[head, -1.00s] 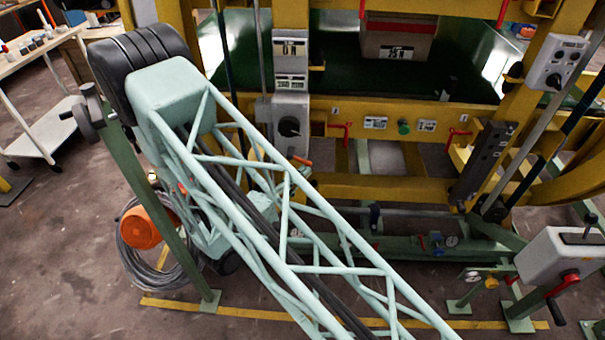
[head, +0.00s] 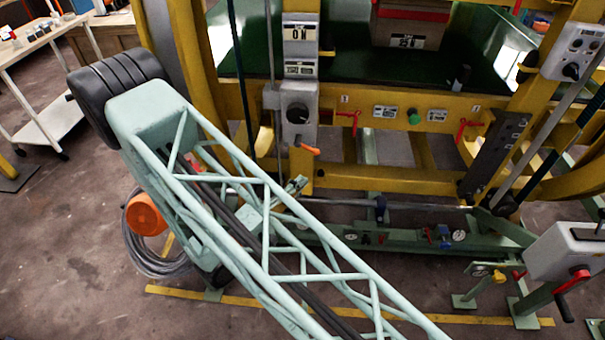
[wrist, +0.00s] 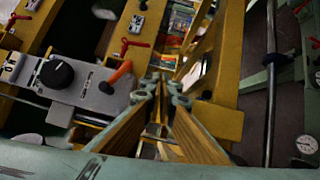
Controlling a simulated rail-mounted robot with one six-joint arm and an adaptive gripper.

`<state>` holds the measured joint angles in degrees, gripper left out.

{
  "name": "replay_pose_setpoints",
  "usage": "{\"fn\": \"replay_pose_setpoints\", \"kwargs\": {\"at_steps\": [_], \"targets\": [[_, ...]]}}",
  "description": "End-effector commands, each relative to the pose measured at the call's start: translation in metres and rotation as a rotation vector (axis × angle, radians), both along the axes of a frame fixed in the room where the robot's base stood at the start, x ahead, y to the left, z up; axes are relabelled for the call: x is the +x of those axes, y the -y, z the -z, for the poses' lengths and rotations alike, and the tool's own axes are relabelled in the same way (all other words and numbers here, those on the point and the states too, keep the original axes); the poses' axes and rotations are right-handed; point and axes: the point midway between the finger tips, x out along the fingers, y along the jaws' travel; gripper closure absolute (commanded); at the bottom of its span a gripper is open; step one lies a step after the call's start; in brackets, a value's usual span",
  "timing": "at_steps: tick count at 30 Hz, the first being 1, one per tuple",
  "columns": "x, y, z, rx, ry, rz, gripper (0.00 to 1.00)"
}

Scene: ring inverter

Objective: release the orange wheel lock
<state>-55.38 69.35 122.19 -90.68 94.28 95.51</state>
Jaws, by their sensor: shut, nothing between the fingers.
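An orange lever handle (head: 310,149) sticks out to the right below the black knob on a grey control box (head: 299,100). It is the orange lock part I see on the machine. In the wrist view the orange lever (wrist: 119,72) stands left of my gripper (wrist: 160,86), close to the fingers but apart from them in the picture. My gripper is shut and empty.
A black knob (head: 297,114) sits above the lever. A yellow beam (head: 385,113) with red handles (head: 351,119) and a green button (head: 414,116) runs to the right. A grey crank box (head: 565,255) stands at right. An orange disc (head: 145,214) and coiled cable lie at left.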

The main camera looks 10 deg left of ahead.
Motion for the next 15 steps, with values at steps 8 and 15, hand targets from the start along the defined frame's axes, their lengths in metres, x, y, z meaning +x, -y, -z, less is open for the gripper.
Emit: {"fn": "replay_pose_setpoints", "kwargs": {"at_steps": [8, 15], "targets": [[-0.027, -0.009, 0.016, -0.001, -0.001, -0.003, 1.00], [-0.042, -0.013, 0.025, 0.000, -0.002, -0.002, 1.00]]}}
